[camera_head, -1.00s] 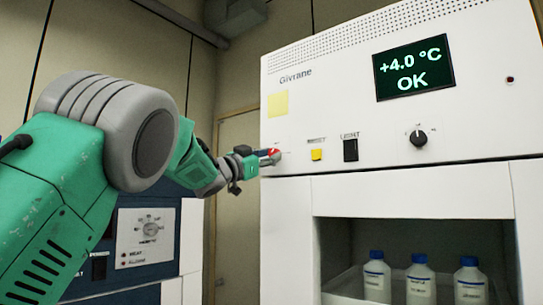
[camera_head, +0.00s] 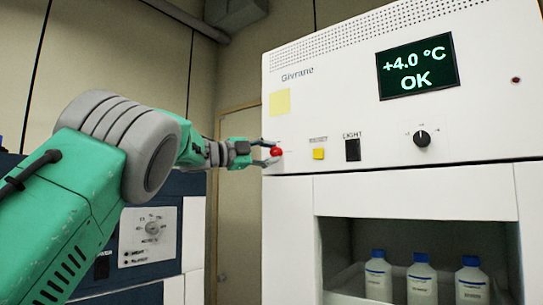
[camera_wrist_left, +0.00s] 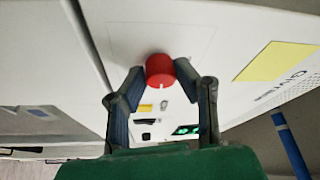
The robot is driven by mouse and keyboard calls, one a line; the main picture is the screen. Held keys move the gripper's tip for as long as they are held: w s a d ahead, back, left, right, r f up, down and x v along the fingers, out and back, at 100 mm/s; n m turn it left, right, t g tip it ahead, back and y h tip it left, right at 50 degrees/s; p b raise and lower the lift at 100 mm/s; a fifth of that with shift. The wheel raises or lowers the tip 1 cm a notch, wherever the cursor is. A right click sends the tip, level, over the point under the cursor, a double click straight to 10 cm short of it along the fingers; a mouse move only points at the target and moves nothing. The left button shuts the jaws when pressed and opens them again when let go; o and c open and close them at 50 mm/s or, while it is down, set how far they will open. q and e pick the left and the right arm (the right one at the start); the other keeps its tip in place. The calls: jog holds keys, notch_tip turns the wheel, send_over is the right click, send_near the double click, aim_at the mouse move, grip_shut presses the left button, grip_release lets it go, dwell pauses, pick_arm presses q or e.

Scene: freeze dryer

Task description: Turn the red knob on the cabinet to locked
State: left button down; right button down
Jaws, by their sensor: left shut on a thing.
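The red knob (camera_head: 276,151) sits low at the left end of the white cabinet's (camera_head: 395,188) front panel. My left gripper (camera_head: 270,152) is at the knob, one finger above it and one below, and is shut on it. In the left wrist view the red knob (camera_wrist_left: 160,70) shows between the two dark fingers, with a pale line on its face. I cannot read any locked or unlocked marking around it. My right gripper is not in view.
Right of the knob are a yellow button (camera_head: 318,154), a black light switch (camera_head: 352,150) and a black dial (camera_head: 421,138). A display (camera_head: 418,67) reads +4.0 °C OK. Below, white bottles with blue caps (camera_head: 421,257) stand in an open bay. A blue unit (camera_head: 150,237) is at left.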

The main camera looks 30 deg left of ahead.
pick_arm(q)
jog(key=shift+f+m+g, duration=0.25)
jog(key=shift+m+g, duration=0.05)
jog(key=shift+m, duration=0.2)
jog(key=shift+f, duration=0.1)
jog(key=c, duration=1.3)
grip_release()
jog(key=shift+o, duration=0.2)
jog(key=shift+r, duration=0.2)
jog(key=shift+s+a, duration=0.15)
jog(key=v, duration=1.1)
jog(key=shift+s+a, duration=0.15)
jog(key=shift+a, duration=0.05)
